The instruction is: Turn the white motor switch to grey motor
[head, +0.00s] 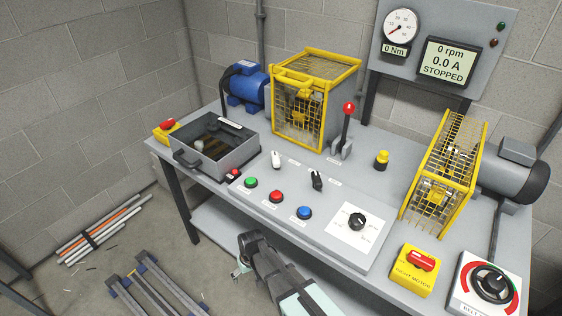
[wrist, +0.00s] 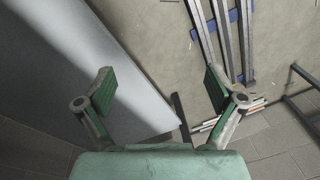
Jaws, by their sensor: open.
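The grey motor (head: 515,172) stands at the right end of the bench, behind a yellow cage. My gripper (wrist: 160,90) is open and empty, its two green-padded fingers wide apart. My arm is low in front of the bench, away from the switch, and the wrist view does not show the switch.
A black switch (head: 317,180), a red-knobbed lever (head: 346,125), a green button (head: 251,182), a red button (head: 276,196) and a blue button (head: 304,213) are near the white switch. The blue motor (head: 243,87) and a yellow cage (head: 303,105) stand behind. The display reads STOPPED.

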